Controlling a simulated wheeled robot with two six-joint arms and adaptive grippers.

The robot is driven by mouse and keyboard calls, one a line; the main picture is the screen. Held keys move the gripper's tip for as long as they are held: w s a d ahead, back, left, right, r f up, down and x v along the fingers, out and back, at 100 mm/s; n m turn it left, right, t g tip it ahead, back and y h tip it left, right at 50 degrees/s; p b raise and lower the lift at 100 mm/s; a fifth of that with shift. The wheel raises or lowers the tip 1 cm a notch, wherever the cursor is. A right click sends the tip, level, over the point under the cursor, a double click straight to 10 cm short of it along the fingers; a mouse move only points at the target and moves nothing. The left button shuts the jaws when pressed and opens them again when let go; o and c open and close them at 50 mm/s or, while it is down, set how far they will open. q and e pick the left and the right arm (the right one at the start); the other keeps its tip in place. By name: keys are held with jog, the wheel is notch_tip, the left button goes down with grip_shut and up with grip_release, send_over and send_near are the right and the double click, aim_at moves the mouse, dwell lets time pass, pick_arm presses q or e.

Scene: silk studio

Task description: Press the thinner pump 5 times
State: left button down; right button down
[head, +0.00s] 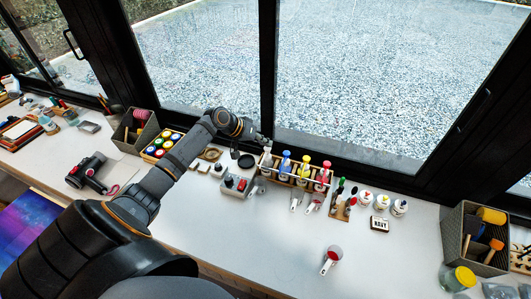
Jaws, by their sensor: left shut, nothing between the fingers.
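A wooden rack (296,181) of pump bottles stands on the white counter below the window. Its pumps with coloured tops are a blue pump (285,158), a yellow pump (304,167) and a red pump (325,173). At the rack's left end a pale bottle (266,162) stands under my left gripper (264,143). Labels are too small to read, so I cannot tell for sure which is the thinner pump. My left gripper is shut and empty, just above the pale bottle's top; I cannot tell whether it touches. My right gripper is out of view.
A grey tray (236,192) with small bottles sits left of the rack. White jars (382,201) and a NAVY block (379,224) are right of it. A scoop with red contents (332,259) lies in front, on otherwise clear counter. Black window frames rise behind.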

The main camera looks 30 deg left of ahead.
aim_at(266, 148)
pick_arm(q)
jog(key=shift+f+b, duration=0.4)
jog(key=shift+f, duration=0.4)
dwell(0.4)
jog(key=shift+r, duration=0.1)
jog(key=shift+r+p, duration=1.2)
jog(key=shift+r, duration=0.05)
notch_tip(266, 148, up, 6)
jog(key=p, duration=0.5)
jog(key=shift+p, duration=0.35)
jog(key=shift+f, duration=0.1)
dwell(0.8)
